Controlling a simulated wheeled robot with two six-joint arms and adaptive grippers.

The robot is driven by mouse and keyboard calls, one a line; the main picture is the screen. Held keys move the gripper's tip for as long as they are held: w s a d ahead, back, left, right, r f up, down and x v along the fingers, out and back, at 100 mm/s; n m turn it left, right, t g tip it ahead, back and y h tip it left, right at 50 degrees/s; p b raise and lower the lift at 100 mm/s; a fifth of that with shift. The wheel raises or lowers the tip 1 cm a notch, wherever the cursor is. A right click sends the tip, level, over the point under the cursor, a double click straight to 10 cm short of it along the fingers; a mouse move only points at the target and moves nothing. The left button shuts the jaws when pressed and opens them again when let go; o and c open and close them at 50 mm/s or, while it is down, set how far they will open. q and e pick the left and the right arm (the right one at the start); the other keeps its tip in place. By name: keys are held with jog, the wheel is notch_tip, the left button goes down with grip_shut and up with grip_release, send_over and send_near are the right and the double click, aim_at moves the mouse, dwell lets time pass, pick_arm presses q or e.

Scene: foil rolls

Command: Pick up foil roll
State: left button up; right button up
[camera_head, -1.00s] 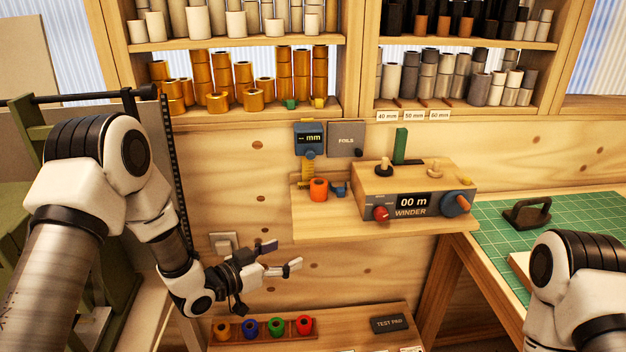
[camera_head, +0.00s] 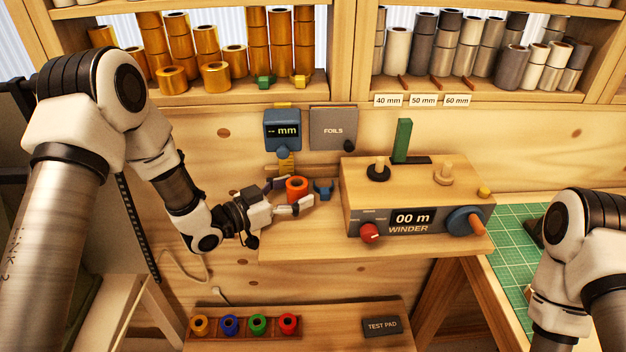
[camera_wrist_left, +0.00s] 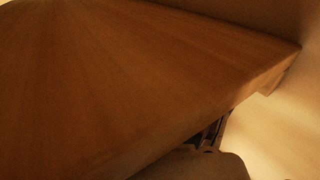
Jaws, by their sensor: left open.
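A short orange-red roll (camera_head: 297,186) stands upright on the left end of the wooden wall shelf (camera_head: 330,244), in the head view. My left gripper (camera_head: 291,196) is open at this roll, with one finger at its left and the pale finger in front of its lower part. I cannot tell whether either finger touches it. Many gold, silver, grey and black foil rolls stand on the upper shelves, such as a gold roll (camera_head: 215,77). The left wrist view shows mostly a brown wooden surface (camera_wrist_left: 120,90) and no roll. My right gripper is out of view.
The winder box (camera_head: 415,200) with pegs and knobs stands right of the roll. A blue gauge (camera_head: 283,130) and a FOILS panel (camera_head: 333,128) are on the wall behind. Below are a rack of coloured rolls (camera_head: 245,338) and a test pad (camera_head: 381,326).

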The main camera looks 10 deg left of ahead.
pick_arm(q)
jog(key=shift+w+d, duration=0.4)
jog(key=shift+w, duration=0.15)
jog(key=shift+w+d, duration=0.1)
jog(key=shift+d, duration=0.1)
jog(key=shift+s+r, duration=0.1)
jog(key=shift+s, duration=0.15)
jog(key=shift+s+a+r, duration=0.15)
jog(key=shift+s+a, duration=0.1)
jog(key=shift+s, duration=0.1)
jog(key=c, duration=0.4)
jog(key=shift+s+a, duration=0.1)
jog(key=shift+a, duration=0.1)
jog(key=c, duration=0.9)
jog(key=shift+w+d, duration=0.15)
jog(key=shift+w, duration=0.1)
jog(key=shift+d, duration=0.1)
jog(key=shift+c, duration=0.6)
